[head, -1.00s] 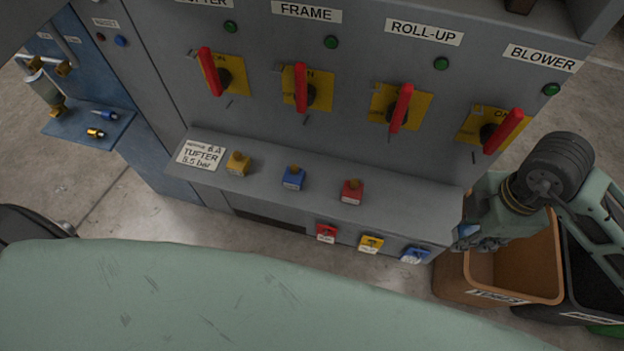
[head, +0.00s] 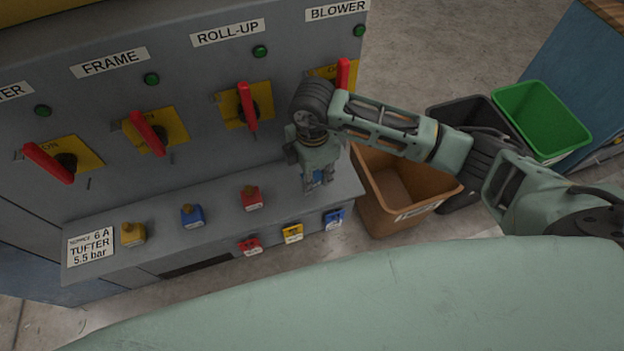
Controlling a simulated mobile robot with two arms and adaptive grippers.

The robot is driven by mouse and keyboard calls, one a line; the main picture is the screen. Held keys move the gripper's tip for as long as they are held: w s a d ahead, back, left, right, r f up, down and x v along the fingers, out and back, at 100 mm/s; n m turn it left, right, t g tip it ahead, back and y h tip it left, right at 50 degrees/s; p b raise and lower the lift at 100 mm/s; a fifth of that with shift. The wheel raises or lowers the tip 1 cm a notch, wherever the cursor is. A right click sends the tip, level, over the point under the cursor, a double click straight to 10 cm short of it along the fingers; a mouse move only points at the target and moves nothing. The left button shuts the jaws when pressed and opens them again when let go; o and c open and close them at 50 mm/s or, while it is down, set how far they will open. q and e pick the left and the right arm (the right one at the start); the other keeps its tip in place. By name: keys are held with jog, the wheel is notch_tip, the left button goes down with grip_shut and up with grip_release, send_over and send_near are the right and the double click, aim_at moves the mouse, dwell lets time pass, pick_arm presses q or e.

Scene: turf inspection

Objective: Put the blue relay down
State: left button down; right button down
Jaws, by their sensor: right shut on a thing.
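My right gripper (head: 317,186) points down over the right end of the grey shelf (head: 225,215) of the switch panel. It is shut on the blue relay (head: 320,175), of which only a small blue part shows between the fingers. I cannot tell whether the relay touches the shelf. To its left on the shelf stand a red block (head: 251,199), another blue block (head: 192,216) and a yellow block (head: 132,234), each with a brass-coloured top. My left gripper is out of view.
Red (head: 250,246), yellow (head: 292,232) and blue (head: 334,218) labelled pieces are on the shelf's front edge. Red switch handles (head: 247,106) stick out above. A brown bin (head: 373,200), a dark bin (head: 445,113) and a green bin (head: 562,122) stand to the right.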

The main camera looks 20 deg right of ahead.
jog(key=shift+f, duration=2.05)
jog(key=shift+f, duration=0.1)
jog(key=c, duration=1.4)
grip_release()
notch_tip(320, 180, up, 12)
jog(key=shift+r+b, duration=0.15)
jog(key=shift+b, duration=0.2)
